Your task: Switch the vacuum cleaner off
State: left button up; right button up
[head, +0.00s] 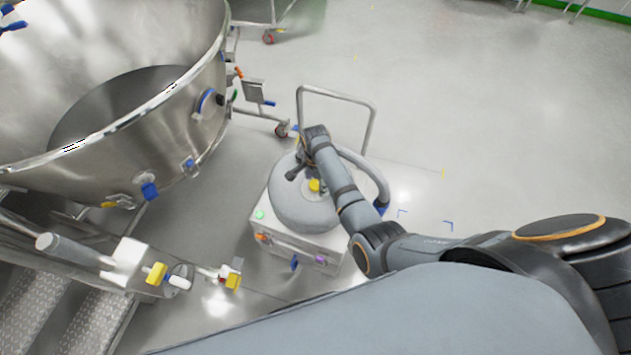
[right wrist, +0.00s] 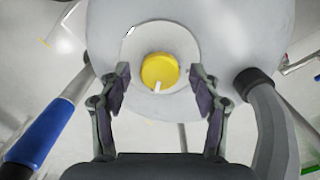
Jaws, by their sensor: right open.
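The vacuum cleaner (head: 303,212) stands on the floor in the middle of the head view, a grey rounded body on a white box base with a green light (head: 259,215). A yellow round knob with a white mark (right wrist: 159,71) sits on its pale round top, and it also shows in the head view (head: 314,185). My right gripper (right wrist: 160,85) is open, with one finger on each side of the knob in the picture. The fingers look apart from the knob; the remaining distance is hard to tell. My left gripper is not in view.
A large steel vessel (head: 190,140) with blue-handled clamps stands at the left. The vacuum's push handle (head: 372,115) rises behind it, and a grey hose (right wrist: 272,125) curves beside the gripper. Metal steps (head: 70,310) are at lower left. Floor at the right is clear.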

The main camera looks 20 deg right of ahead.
jog(key=c, duration=1.2)
jog(key=shift+o, duration=0.2)
